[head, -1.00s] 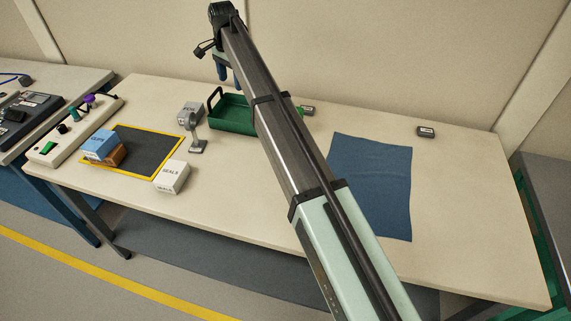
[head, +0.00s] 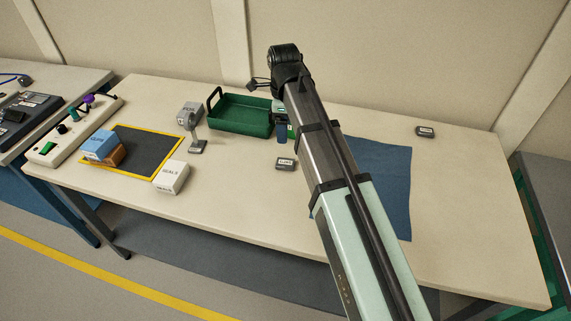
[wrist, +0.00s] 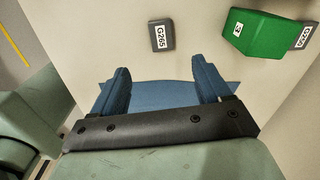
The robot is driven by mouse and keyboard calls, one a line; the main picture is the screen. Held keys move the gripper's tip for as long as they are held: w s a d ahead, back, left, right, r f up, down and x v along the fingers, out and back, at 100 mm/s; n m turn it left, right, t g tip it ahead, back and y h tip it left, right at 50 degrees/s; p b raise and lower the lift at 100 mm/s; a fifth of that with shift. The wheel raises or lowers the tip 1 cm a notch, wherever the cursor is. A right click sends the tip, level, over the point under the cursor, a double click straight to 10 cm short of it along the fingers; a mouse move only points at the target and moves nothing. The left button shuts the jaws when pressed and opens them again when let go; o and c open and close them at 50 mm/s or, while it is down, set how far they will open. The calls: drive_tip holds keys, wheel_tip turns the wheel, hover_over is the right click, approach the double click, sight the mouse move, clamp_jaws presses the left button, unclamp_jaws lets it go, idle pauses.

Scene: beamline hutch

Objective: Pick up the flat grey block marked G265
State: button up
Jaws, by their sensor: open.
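The flat grey block marked G265 (wrist: 161,36) lies on the bench, its white label readable in the wrist view, ahead of my fingers. In the head view, a small grey block (head: 285,164) left of the blue cloth appears to be the same one; its label is too small to read there. My gripper (wrist: 161,68) is open and empty, its two blue fingers apart. In the head view my gripper (head: 281,136) is just behind that block, partly hidden by my arm. The block is apart from the fingers.
A green block (wrist: 258,34) and another labelled grey block (wrist: 303,36) lie to the right in the wrist view. A green tray (head: 240,131), a grey stand (head: 197,147), a SEALS box (head: 171,177) and a further grey block (head: 425,132) are on the bench. A blue cloth (head: 385,185) lies flat.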

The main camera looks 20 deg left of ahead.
hover_over(285, 162)
drive_tip(key=shift+m, duration=0.3)
wheel_tip(285, 162, down, 9)
drive_tip(key=shift+s+a+r, duration=0.1)
drive_tip(key=shift+s+r, duration=0.05)
drive_tip(key=shift+d+f, duration=0.2)
drive_tip(key=shift+f, duration=2.4)
drive_tip(key=c, duration=1.2)
drive_tip(key=shift+r, duration=0.1)
